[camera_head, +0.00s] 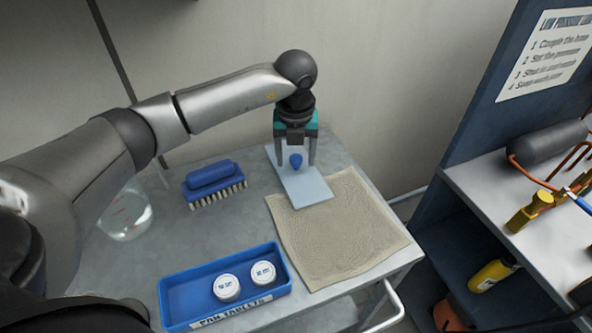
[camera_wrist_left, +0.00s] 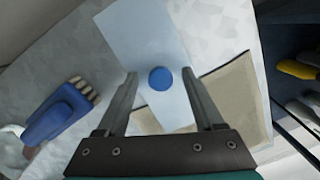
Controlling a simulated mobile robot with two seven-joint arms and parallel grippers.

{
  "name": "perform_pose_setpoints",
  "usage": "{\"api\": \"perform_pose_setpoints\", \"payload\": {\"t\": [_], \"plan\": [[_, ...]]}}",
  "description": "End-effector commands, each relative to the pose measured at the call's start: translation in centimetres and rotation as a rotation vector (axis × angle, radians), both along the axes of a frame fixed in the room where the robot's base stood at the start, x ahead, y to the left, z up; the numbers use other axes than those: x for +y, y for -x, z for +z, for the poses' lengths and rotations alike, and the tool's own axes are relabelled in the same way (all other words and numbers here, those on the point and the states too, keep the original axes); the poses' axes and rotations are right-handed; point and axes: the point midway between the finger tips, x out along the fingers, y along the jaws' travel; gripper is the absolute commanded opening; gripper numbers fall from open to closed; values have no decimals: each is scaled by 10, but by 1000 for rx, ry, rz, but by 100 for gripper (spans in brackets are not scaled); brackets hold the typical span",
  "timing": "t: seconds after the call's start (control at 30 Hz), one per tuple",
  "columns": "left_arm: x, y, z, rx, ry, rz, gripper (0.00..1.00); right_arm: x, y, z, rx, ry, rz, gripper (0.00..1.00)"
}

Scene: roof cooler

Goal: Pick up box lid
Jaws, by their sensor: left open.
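The box lid (camera_head: 306,188) is a pale blue flat rectangular plate with a round dark blue knob (camera_head: 296,160). It lies at the back of the grey table, its front end over the tan cloth. My left gripper (camera_head: 296,164) points down over the lid, its two fingers open on either side of the knob. In the left wrist view the lid (camera_wrist_left: 142,38) runs under the gripper (camera_wrist_left: 160,80), and the knob (camera_wrist_left: 160,78) sits between the fingertips with gaps on both sides. My right gripper is not in view.
A blue brush (camera_head: 212,180) lies left of the lid. A blue tray (camera_head: 180,300) with two white-lidded jars stands at the front. A clear container (camera_head: 128,222) is at the left. The tan cloth (camera_head: 345,240) covers the right side. A shelf unit (camera_head: 490,190) stands farther right.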

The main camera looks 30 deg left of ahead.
Motion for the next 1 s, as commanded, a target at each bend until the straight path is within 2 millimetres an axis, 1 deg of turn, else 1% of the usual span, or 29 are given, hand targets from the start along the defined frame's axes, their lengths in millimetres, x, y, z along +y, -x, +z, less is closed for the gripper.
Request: {"api": "perform_pose_setpoints", "payload": {"t": [0.03, 0.07, 0.27, 0.87, 0.9, 1.0], "plan": [[0, 0, -6, 2, 0, 1, 69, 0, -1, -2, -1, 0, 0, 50], [0, -1, -8, 1, 1, 1, 69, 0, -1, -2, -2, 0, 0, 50], [0, -1, -8, -1, 0, 0, 69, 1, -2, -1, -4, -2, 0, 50], [0, -1, -7, 0, 0, -1, 3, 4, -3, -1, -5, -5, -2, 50], [0, -1, -7, -1, -1, -1, 0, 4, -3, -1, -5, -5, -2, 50], [0, -1, -7, 0, 0, -1, 0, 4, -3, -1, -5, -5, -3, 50]]}}
